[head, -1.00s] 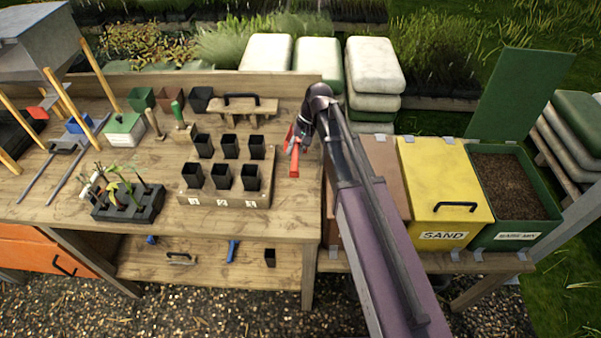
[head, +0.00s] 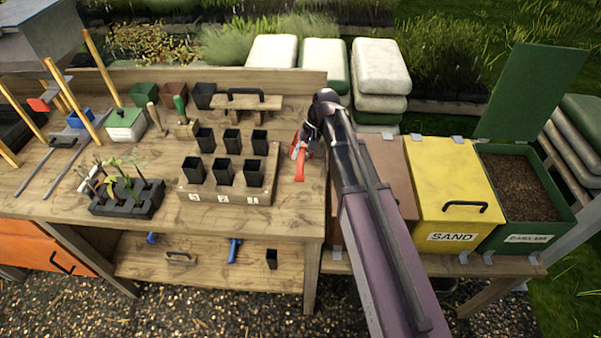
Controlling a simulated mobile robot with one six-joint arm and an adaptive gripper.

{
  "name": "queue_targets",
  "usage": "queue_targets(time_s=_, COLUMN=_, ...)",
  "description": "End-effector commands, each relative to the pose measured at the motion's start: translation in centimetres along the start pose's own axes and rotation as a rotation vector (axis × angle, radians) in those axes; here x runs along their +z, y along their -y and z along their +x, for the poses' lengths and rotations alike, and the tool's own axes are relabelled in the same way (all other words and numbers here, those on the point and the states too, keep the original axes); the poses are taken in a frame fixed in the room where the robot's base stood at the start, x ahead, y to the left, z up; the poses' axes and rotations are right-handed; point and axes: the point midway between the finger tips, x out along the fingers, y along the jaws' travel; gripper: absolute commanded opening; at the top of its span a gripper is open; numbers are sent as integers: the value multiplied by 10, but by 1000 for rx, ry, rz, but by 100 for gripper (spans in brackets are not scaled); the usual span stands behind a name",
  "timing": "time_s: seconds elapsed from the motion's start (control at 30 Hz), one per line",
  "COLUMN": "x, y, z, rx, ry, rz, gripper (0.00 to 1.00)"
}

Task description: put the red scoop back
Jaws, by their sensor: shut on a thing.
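The red scoop (head: 300,165) is in my gripper (head: 309,137) at the right end of the wooden bench, right of the block of black pots. My gripper is shut on it, and its fingers are small and partly hidden by my wrist and arm. The scoop's red part points down toward the front. I cannot tell whether it touches the bench top.
A wooden block with several black pots (head: 223,172) stands just left of the scoop. Behind it is a small wooden stand with a black handle (head: 246,101). Right of the bench are a brown bin (head: 388,165), a yellow sand bin (head: 443,180) and an open green bin (head: 545,230).

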Motion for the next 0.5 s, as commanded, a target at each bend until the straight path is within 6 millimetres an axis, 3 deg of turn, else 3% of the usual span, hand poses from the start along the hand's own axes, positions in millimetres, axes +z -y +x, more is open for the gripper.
queue_targets(time_s=0.2, x=-4, y=-8, z=18, rx=0, ry=0, rz=0, gripper=0)
queue_targets(time_s=0.5, x=-5, y=-8, z=19, rx=0, ry=0, rz=1, gripper=0)
